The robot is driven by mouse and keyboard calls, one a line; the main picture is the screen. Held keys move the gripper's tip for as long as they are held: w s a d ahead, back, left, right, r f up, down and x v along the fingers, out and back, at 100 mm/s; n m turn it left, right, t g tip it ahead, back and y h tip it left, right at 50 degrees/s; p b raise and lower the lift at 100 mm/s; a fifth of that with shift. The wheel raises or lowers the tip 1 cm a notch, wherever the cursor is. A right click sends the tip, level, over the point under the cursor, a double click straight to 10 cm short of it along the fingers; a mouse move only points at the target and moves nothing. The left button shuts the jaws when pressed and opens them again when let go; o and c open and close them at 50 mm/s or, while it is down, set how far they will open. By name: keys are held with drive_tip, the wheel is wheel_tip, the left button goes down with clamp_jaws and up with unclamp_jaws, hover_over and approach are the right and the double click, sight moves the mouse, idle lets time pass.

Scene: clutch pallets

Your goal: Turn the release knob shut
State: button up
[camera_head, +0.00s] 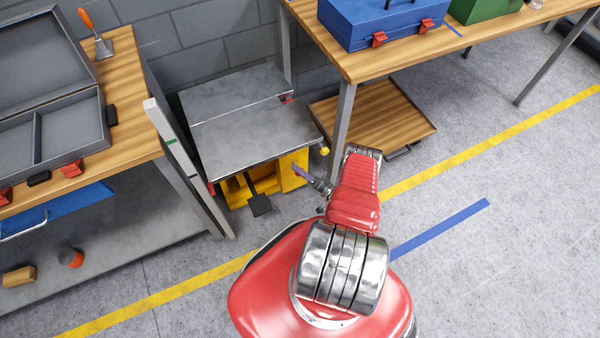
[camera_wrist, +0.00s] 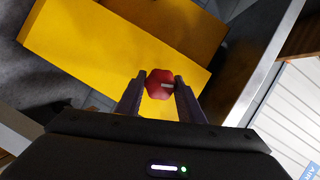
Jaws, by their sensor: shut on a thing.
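The release knob (camera_wrist: 160,85) is red and many-sided with a white line on its face. It shows in the wrist view against the yellow body of a lift table (camera_wrist: 110,45). My gripper (camera_wrist: 161,78) has one dark finger on each side of the knob and is shut on it. In the head view, my gripper (camera_head: 298,170) reaches the right front of the yellow base, under the grey platform (camera_head: 245,110). The knob cannot be made out there.
A yellow round end (camera_head: 324,151) sits at the platform's right corner. A black pedal (camera_head: 260,204) lies low in front of the base. A workbench leg (camera_head: 340,120) and a low wooden dolly (camera_head: 385,110) stand close on the right. A workbench (camera_head: 130,120) stands left.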

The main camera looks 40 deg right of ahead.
drive_tip(key=shift+d, duration=0.15)
drive_tip(key=o, duration=1.1)
drive_tip(key=shift+c, duration=0.2)
drive_tip(key=shift+s, duration=0.15)
drive_tip(key=s+r, duration=0.2)
drive_tip(key=s, duration=1.1)
drive_tip(key=shift+s+d, duration=0.2)
drive_tip(key=shift+d, duration=0.25)
